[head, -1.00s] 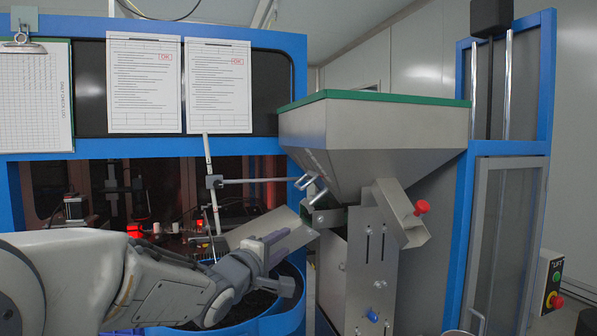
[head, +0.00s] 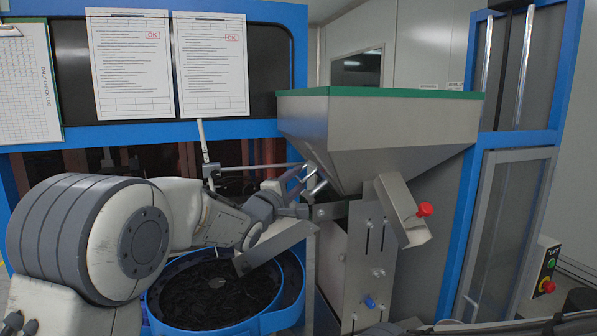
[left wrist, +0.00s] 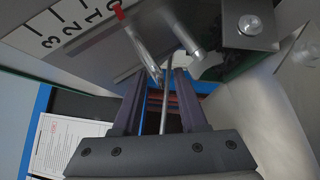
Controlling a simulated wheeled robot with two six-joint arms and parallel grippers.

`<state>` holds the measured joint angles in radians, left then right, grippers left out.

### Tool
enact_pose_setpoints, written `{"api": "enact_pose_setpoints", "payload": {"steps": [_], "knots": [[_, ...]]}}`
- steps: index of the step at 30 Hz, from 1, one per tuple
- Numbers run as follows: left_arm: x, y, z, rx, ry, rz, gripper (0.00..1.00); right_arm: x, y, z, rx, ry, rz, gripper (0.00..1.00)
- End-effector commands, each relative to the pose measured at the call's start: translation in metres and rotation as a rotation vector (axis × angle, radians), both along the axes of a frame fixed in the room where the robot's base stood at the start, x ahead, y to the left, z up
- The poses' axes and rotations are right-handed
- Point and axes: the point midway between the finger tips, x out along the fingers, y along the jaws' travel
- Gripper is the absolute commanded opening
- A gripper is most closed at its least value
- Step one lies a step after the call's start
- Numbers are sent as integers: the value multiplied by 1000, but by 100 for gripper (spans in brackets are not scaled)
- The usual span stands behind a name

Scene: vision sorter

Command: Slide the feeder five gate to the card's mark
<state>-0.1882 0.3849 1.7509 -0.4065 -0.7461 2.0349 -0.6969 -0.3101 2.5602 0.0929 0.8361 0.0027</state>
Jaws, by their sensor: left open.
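The steel hopper feeder (head: 370,130) has a green rim. Metal pegs (head: 313,182) at its lower left appear to belong to the gate. In the left wrist view, a numbered scale (left wrist: 72,30) shows beside a red-tipped metal rod (left wrist: 136,45) and a thicker metal peg (left wrist: 180,25). My left gripper (head: 298,205) is just below the pegs. In the left wrist view, its open fingers (left wrist: 160,88) point at the rod's lower end; I cannot tell whether they touch it. The gate plate is mostly hidden, and no card's mark can be read. My right gripper is not visible.
A sloped metal chute (head: 275,243) hangs over a blue-rimmed bowl (head: 175,320) of dark parts below my left arm. A thin rod stand (head: 207,165) is close left of the gripper. Two papers (head: 210,65) hang on the blue frame. A red knob (head: 425,209) is on the right.

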Motion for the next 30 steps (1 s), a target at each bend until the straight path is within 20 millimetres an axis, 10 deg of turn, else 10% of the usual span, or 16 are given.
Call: {"api": "enact_pose_setpoints", "payload": {"steps": [12,16,30], "knots": [[10,-5,1,-1,0,0,42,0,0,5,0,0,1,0],[10,-5,1,0,1,0,0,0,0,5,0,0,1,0],[10,-4,1,-1,2,2,0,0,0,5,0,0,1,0]]}}
